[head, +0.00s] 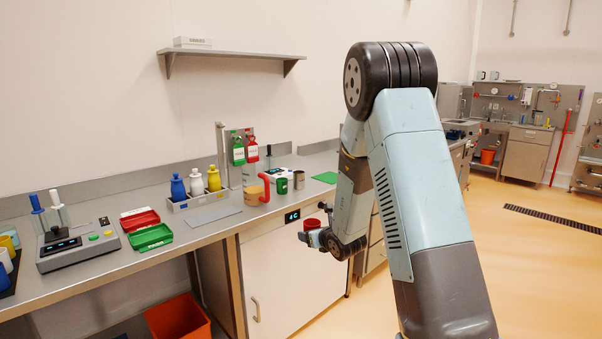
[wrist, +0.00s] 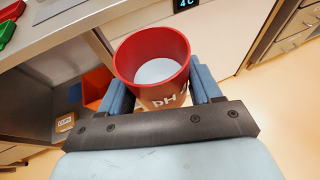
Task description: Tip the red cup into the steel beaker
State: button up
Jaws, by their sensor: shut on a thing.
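The red cup (wrist: 152,62) is between the two blue fingers of my gripper (wrist: 155,88) in the wrist view. It looks close to upright, its mouth faces the camera, and white material shows inside. In the head view the red cup (head: 312,224) is held out in front of the bench, just below bench-top height, with my gripper (head: 312,236) shut on it. The steel beaker (head: 299,179) appears to be the grey metal cup on the bench top, right of a green cup (head: 282,186). My gripper is below the beaker in the picture, apart from it.
A tan container (head: 251,194) with a red handle-like piece stands left of the green cup. Bottles (head: 196,181) stand in a grey rack, with red and green trays (head: 150,237) farther left. A shelf (head: 235,54) hangs above. The bench edge lies behind my gripper.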

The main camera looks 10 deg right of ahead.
aim_at(298, 176)
jog(key=i, duration=0.95)
